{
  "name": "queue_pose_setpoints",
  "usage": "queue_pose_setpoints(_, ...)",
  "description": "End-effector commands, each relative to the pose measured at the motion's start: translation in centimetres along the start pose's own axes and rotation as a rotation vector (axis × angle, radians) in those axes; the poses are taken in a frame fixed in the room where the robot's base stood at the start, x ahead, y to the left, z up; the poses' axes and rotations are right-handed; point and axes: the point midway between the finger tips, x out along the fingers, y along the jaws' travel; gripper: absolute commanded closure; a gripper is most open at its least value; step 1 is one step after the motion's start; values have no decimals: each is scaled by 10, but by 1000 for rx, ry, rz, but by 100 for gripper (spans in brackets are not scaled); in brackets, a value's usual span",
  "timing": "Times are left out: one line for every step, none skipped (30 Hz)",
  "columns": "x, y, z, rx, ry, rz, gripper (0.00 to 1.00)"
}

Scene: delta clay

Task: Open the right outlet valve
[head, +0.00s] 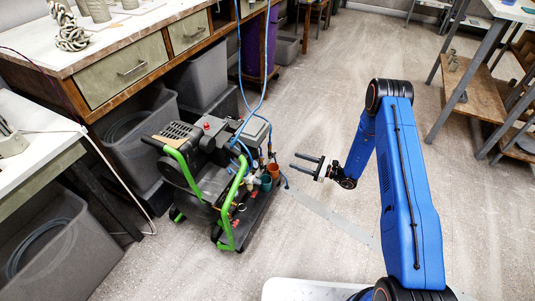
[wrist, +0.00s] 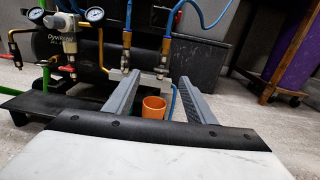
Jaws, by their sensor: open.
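The compressor (head: 205,150) stands on the floor with green handles. In the wrist view its front shows two brass outlet fittings side by side, the left outlet valve (wrist: 126,60) and the right outlet valve (wrist: 163,62). A blue hose rises from the right one. The handle positions are too small to read. My gripper (head: 293,161) is open and empty, to the right of the compressor and apart from it. In the wrist view its fingers (wrist: 160,77) point toward the fittings, with the right outlet valve between the fingertips in the picture but farther away.
An orange cup (wrist: 153,107) hangs or stands below the outlets, seen between my fingers; a dark green cup (head: 266,182) is beside it in the head view. Two gauges (wrist: 80,17) are at left. A workbench (head: 130,67) with grey bins is behind.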

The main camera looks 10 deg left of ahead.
Motion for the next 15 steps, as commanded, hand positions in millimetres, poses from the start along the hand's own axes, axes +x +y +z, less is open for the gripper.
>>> queue_pose_setpoints(-1, 0, -9, 11, -1, -12, 50)
queue_pose_setpoints(-1, -1, -13, 15, -1, -18, 50)
queue_pose_setpoints(-2, -1, -16, 18, -2, -25, 50)
queue_pose_setpoints(-1, -2, -18, 21, -2, -29, 50)
queue_pose_setpoints(-1, -2, -19, 22, -3, -31, 50)
queue_pose_setpoints(1, -2, -20, 23, -3, -33, 50)
queue_pose_setpoints(2, -2, -21, 24, -3, -33, 50)
queue_pose_setpoints(5, -2, -21, 23, -3, -33, 50)
queue_pose_setpoints(8, -2, -21, 23, -3, -33, 50)
queue_pose_setpoints(12, -2, -20, 23, -3, -32, 50)
queue_pose_setpoints(16, -2, -20, 22, -4, -32, 50)
queue_pose_setpoints(23, -2, -20, 22, -4, -31, 50)
queue_pose_setpoints(27, -2, -20, 23, -4, -31, 50)
queue_pose_setpoints(32, -2, -20, 23, -4, -31, 50)
queue_pose_setpoints(40, -2, -20, 23, -4, -31, 50)
